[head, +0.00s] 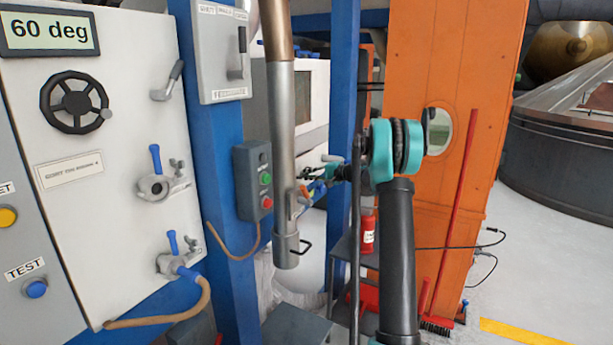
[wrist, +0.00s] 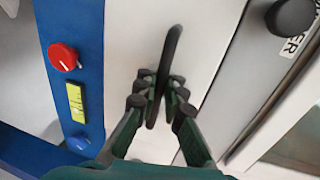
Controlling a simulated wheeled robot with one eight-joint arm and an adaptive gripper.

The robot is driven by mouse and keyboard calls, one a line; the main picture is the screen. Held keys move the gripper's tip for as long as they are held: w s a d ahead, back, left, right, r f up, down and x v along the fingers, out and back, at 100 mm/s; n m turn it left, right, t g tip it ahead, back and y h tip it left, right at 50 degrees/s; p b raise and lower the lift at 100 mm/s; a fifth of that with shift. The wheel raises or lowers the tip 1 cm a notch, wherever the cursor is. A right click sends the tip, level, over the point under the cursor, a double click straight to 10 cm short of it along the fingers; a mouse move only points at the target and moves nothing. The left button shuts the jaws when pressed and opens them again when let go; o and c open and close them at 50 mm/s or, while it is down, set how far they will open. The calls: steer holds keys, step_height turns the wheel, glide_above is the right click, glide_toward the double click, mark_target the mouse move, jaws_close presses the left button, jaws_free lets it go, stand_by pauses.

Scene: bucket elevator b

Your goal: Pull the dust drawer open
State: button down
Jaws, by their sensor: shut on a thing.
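In the wrist view, my gripper (wrist: 157,90) is closed around the lower part of a dark bar handle (wrist: 170,55) on a pale flat panel (wrist: 190,35). I take this panel to be the dust drawer front, but no readable label confirms it. No open gap shows along the panel's edges. In the head view, my gripper (head: 317,187) is small beside the grey pipe, and the handle cannot be made out there.
The grey vertical pipe (head: 283,150) stands just left of my gripper. A blue post (head: 345,90) and an orange housing (head: 440,110) stand behind. A red knob (wrist: 64,57) and black knob (wrist: 291,17) flank the panel. Open floor (head: 560,260) lies at right.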

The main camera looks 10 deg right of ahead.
steer(key=f+v, duration=0.2)
steer(key=v, duration=0.8)
steer(key=f+v, duration=0.2)
steer(key=v, duration=0.9)
steer(key=shift+s+d+f, duration=0.2)
steer(key=shift+s+d, duration=0.2)
steer(key=shift+d, duration=0.15)
steer(key=c, duration=1.6)
jaws_free()
steer(key=v, duration=1.2)
